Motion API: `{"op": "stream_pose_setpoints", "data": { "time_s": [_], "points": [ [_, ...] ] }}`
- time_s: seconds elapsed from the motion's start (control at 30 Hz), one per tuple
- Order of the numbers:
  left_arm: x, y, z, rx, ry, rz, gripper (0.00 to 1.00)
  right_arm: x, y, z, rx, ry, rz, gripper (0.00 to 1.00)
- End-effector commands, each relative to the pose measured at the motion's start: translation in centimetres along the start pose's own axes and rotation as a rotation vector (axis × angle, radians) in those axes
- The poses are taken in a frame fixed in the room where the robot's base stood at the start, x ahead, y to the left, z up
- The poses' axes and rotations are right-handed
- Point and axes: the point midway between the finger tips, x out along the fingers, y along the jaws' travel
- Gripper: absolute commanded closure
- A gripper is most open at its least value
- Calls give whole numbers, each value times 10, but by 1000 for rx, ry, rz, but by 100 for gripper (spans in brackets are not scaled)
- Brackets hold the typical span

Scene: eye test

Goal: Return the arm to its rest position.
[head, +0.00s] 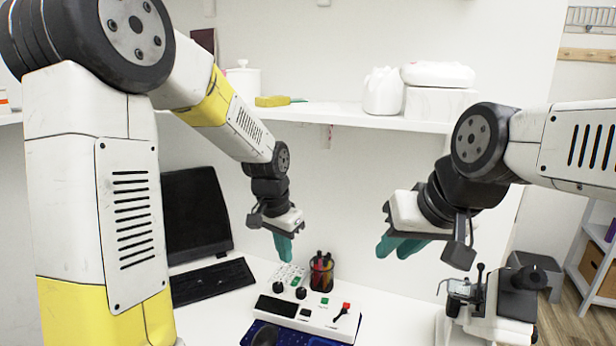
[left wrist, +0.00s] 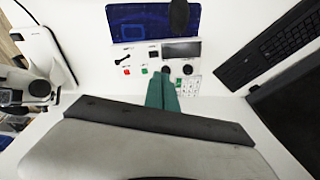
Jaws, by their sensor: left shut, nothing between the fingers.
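My left gripper (head: 284,246) hangs in the air above the back of the desk, fingers pointing down, near the white control panel (head: 318,320) and the pen cup (head: 321,274). Its teal fingers are together with nothing between them. They also show shut in the left wrist view (left wrist: 162,92), with the control panel (left wrist: 139,57) beyond them. My left arm is raised and bent, coming in from the left. My right gripper (head: 400,246) is in the air to the right, its teal fingers apart and empty.
A monitor (head: 196,215) and keyboard (head: 213,281) stand left on the desk. A microscope-like device (head: 498,308) stands at the right. A shelf (head: 340,113) with containers runs along the wall behind the arms. A blue mat (left wrist: 152,24) lies by the panel.

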Motion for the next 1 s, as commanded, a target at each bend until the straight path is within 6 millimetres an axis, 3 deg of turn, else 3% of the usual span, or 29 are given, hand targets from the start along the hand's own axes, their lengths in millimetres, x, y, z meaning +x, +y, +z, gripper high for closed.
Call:
{"op": "stream_pose_setpoints", "data": {
  "time_s": [0.03,0.2,0.5,0.73,1.0],
  "points": [
    [-22,-2,9,-42,34,-6,100,0,0,0,0,0,0,76],
    [-76,-3,43,-172,123,-17,100,0,0,0,0,0,0,76],
    [-144,12,113,-390,282,-34,100,0,0,0,0,0,0,76],
    [-166,28,154,-512,376,-44,100,0,0,0,0,0,0,76],
    [-170,34,167,-553,405,-46,100,0,0,0,0,0,0,76]
  ]
}}
